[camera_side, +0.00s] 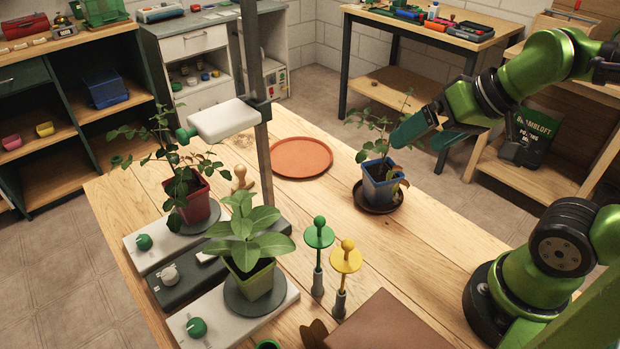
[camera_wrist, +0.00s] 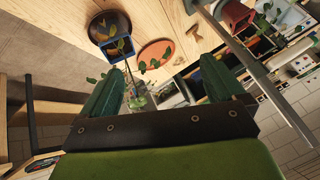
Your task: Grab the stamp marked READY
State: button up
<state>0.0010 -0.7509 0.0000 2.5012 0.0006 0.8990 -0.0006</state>
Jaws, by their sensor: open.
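No READY lettering is legible in either view. A small pale wooden piece with a knobbed top (camera_side: 240,178), which looks like a stamp, stands on the table beside the dark post. It also shows in the wrist view (camera_wrist: 194,33). A green-topped tool (camera_side: 318,240) and a yellow-topped tool (camera_side: 345,259) stand upright nearer the front; I cannot tell whether either is a stamp. My gripper (camera_side: 432,136) is open and empty, above and right of the blue pot, well apart from the wooden piece. Its two fingers also show in the wrist view (camera_wrist: 163,68).
A plant in a blue pot (camera_side: 381,186) stands on a dark saucer. A round terracotta tray (camera_side: 301,157) lies left of it. A lamp post (camera_side: 262,150) and two potted plants (camera_side: 191,206) (camera_side: 250,279) crowd the left. A brown board (camera_side: 388,325) lies in front. Bare table lies mid-right.

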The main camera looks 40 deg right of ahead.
dwell(0.4)
jog(key=shift+c, duration=0.5)
